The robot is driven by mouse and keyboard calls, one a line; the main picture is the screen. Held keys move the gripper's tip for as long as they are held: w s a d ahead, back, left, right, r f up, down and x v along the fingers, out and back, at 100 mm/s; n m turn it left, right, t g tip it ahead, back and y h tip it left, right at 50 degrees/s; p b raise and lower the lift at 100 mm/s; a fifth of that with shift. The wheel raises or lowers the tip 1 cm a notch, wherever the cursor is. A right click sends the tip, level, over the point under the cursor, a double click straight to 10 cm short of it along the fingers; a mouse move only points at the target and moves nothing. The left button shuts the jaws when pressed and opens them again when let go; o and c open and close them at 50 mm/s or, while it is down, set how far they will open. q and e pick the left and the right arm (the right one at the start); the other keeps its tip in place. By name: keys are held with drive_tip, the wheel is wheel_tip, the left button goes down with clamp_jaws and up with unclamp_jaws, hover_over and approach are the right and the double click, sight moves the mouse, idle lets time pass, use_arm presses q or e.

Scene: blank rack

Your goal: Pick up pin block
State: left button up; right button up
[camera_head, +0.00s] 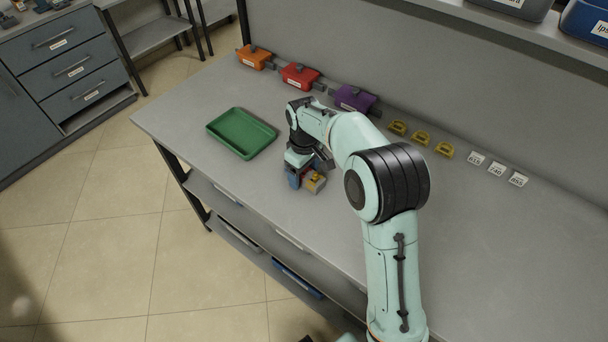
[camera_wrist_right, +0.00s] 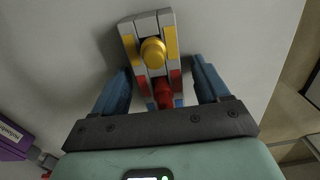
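The pin block (camera_wrist_right: 141,22) is a small grey block with yellow, red and blue parts. It has a round yellow pin and a red pin, seen from above in the wrist view. It stands on the grey workbench near the front edge and also shows in the head view (camera_head: 316,184). My right gripper (camera_wrist_right: 160,75) is open, with one blue finger on each side of the block and narrow gaps between. In the head view the right gripper (camera_head: 304,176) is low over the bench and partly hides the block. My left gripper is not in view.
A green tray (camera_head: 214,128) lies left of the gripper. Orange (camera_head: 255,57), red (camera_head: 300,75) and purple (camera_head: 353,98) boxes line the back. Yellow pieces (camera_head: 420,138) and white number tags (camera_head: 497,169) are to the right. The front bench edge is close.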

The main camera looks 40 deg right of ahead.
drive_tip(key=c, duration=0.9)
drive_tip(key=shift+o, duration=0.2)
drive_tip(key=shift+r, duration=0.15)
